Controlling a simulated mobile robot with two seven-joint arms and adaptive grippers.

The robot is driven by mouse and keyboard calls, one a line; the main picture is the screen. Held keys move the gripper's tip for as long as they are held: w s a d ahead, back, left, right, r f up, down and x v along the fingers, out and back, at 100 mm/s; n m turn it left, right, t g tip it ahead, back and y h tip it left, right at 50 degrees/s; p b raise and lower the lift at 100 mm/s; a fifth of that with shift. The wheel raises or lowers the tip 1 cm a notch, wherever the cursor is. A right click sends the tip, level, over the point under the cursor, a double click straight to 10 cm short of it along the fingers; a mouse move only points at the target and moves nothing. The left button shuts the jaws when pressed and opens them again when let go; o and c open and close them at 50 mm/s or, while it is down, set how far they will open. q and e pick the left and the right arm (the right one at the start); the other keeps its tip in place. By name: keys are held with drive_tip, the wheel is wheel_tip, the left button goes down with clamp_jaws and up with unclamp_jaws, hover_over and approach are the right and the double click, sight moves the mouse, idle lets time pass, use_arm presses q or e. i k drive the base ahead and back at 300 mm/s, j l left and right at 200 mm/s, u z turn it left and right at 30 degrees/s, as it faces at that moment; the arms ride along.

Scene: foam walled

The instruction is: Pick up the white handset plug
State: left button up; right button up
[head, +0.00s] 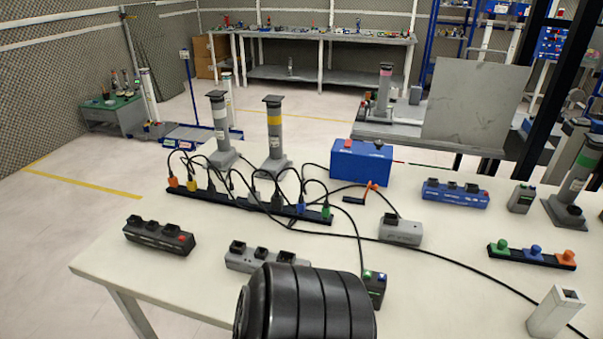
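A long black strip (240,204) on the white table holds a row of corded plugs. An orange plug (173,181), a yellow plug (191,187), a blue plug (300,209) and a green plug (326,213) stand in it, with darker grey plugs between them. I cannot make out a clearly white plug in that row. A white upright block (555,311) stands at the table's front right, with a black cable passing by its base; I cannot tell if it is a handset. Neither of my grippers shows; a black rounded part of my arm fills the bottom centre.
Grey posts with a white band (219,125) and a yellow band (273,130) stand behind the strip. A blue box (361,161), a blue power strip (455,194), a grey box (400,231) and a dark power strip (159,235) sit around. A loose cable crosses the table.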

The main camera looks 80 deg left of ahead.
sight(232, 190)
drive_tip(key=i+j+u, duration=0.1)
drive_tip(key=u, duration=3.15)
